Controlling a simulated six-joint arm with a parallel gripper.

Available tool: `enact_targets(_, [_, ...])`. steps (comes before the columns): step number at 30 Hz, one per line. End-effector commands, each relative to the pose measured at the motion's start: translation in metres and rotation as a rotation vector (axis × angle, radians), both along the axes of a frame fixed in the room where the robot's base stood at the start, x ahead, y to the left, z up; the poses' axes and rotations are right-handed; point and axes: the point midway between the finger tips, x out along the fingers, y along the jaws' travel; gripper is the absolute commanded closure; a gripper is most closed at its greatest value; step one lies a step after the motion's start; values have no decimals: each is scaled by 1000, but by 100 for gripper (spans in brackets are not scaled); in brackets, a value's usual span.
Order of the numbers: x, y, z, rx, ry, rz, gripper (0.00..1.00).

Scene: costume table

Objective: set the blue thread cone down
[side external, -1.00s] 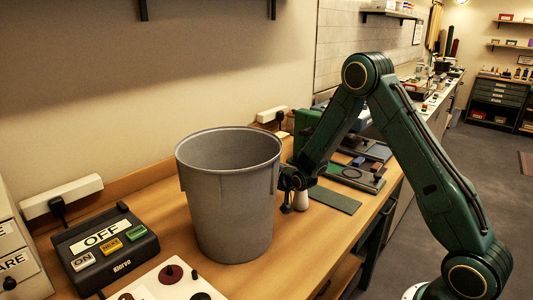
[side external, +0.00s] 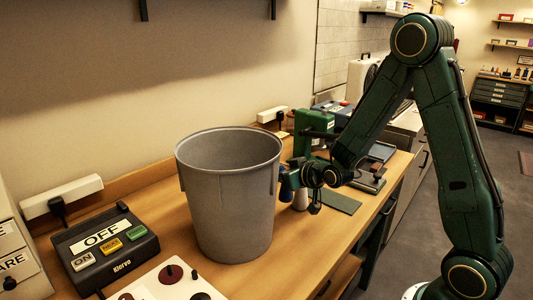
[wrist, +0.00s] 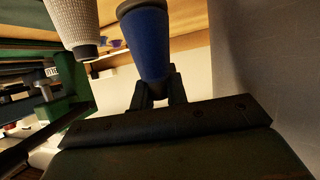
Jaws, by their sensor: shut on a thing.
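The blue thread cone (side external: 286,188) stands between the grey bin and a pale thread cone (side external: 301,200) in the side view, partly hidden by the bin. My gripper (side external: 297,176) reaches in from the right, close to level, and is shut on the blue cone. In the wrist view the blue cone (wrist: 146,45) has its narrow end between the fingers (wrist: 157,92) and its wide dark end toward the wooden surface. The pale cone (wrist: 73,22) is close beside it, apart from it. I cannot tell whether the blue cone's base touches the table.
The tall grey bin (side external: 228,205) stands just left of the cone and fills the right of the wrist view (wrist: 268,60). A green machine (side external: 310,128) is behind, and a dark green mat (side external: 337,200) lies to the right. A control box (side external: 105,248) is at front left.

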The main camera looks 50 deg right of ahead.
Motion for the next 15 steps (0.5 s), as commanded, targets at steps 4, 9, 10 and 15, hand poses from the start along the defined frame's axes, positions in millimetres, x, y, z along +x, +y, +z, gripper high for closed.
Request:
enact_targets(4, [-19,3,11,-1,-2,-1,100])
enact_targets(9, [-32,6,17,-2,-1,0,100])
enact_targets(10, [-33,6,18,-2,-1,0,100])
enact_targets(15, [-39,7,21,-2,-1,0,100])
